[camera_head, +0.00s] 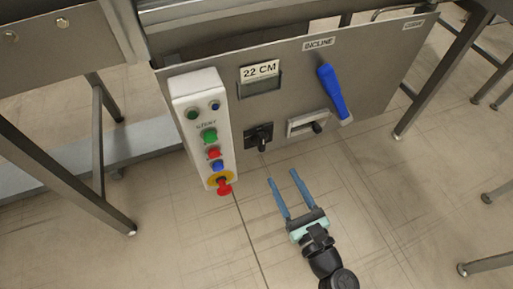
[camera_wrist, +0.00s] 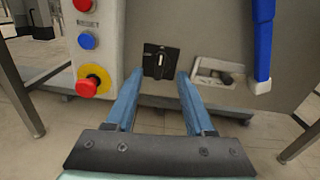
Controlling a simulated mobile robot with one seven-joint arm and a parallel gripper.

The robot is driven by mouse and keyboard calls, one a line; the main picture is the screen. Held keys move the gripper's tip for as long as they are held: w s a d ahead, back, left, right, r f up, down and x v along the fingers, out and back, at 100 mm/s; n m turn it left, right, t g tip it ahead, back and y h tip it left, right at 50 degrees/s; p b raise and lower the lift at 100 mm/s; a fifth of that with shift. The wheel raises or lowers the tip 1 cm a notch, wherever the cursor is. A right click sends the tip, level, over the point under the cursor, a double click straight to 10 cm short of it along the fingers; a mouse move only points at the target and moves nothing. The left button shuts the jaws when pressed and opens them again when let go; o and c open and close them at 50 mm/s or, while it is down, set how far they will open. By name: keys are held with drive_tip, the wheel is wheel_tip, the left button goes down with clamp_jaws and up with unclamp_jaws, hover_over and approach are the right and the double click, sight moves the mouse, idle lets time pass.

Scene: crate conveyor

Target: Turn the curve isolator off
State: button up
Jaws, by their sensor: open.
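A black rotary switch (camera_head: 259,136) with a small handle sits low on the grey metal panel (camera_head: 375,75); I take it for the isolator, but no readable label marks it. In the wrist view the switch (camera_wrist: 161,61) is straight ahead, its handle roughly upright. My gripper (camera_head: 282,176) is open and empty, its blue fingers pointing at the panel, below and apart from the switch. In the wrist view the fingertips (camera_wrist: 160,74) lie to either side of the switch's lower part.
A white control box (camera_head: 203,125) with coloured buttons and a red emergency stop (camera_head: 223,188) stands left of the switch. To the right are a pale slotted fitting (camera_head: 300,126) and a blue lever (camera_head: 331,92) under an "INCLINE" label. A "CURVE" label (camera_head: 413,24) is at upper right.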

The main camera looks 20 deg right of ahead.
sight(263, 140)
drive_tip(key=shift+m, duration=0.5)
drive_tip(key=w+b, duration=0.1)
drive_tip(key=w, duration=0.3)
drive_tip(key=w+f+b, duration=0.1)
drive_tip(key=w, duration=0.3)
drive_tip(key=w+b, duration=0.1)
drive_tip(key=w, duration=0.3)
drive_tip(key=shift+w+a+f+b, duration=0.15)
drive_tip(key=shift+w+f+b, duration=0.05)
drive_tip(key=shift+b, duration=0.2)
clamp_jaws()
